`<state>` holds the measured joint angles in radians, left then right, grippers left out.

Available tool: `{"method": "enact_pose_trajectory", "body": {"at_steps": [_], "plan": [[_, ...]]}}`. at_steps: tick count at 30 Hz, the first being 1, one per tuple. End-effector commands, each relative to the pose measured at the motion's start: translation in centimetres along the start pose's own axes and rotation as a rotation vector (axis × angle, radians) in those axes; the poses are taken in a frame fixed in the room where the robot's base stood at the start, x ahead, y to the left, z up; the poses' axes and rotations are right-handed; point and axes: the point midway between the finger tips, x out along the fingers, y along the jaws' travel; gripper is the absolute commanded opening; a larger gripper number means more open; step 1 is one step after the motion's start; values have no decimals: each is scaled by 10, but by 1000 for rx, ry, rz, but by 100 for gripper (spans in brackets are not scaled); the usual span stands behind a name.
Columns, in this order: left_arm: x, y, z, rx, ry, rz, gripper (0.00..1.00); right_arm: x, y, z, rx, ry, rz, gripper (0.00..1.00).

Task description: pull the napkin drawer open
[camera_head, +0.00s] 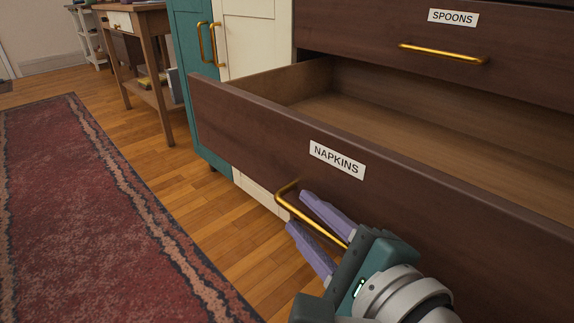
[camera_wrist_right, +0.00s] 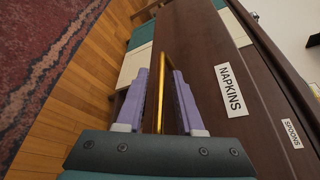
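The napkin drawer (camera_head: 245,119) is dark brown wood with a white NAPKINS label (camera_head: 337,159). It stands well out from the cabinet, and its visible inside is empty. Its gold bar handle (camera_head: 284,195) is on the front below the label. My right gripper (camera_head: 297,209) has purple fingers, one on each side of the handle. In the right wrist view the handle (camera_wrist_right: 160,93) runs between the two fingers with gaps beside it, so the gripper is open around it. The near end of the handle is hidden by the gripper. My left gripper is out of view.
The SPOONS drawer (camera_head: 390,27) above is shut, with its own gold handle (camera_head: 443,54). Cream (camera_head: 255,45) and teal (camera_head: 190,75) cabinet doors stand to the left. A wooden side table (camera_head: 137,20) is farther back. Wood floor and a red rug (camera_head: 75,220) lie clear in front.

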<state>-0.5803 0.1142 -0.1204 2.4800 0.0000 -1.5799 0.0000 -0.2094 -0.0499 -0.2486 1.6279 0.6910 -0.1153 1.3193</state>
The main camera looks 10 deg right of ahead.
Motion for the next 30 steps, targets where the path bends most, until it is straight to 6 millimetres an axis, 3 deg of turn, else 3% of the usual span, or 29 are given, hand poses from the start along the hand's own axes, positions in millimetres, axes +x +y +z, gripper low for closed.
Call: {"method": "enact_pose_trajectory", "body": {"at_steps": [11, 24, 30], "plan": [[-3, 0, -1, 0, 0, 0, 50, -6, -1, 0, -2, 1, 1, 44], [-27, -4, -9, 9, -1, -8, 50, -85, -1, 0, -3, 0, 3, 44], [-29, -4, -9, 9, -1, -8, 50, -99, 0, 0, 0, 0, 1, 44]]}}
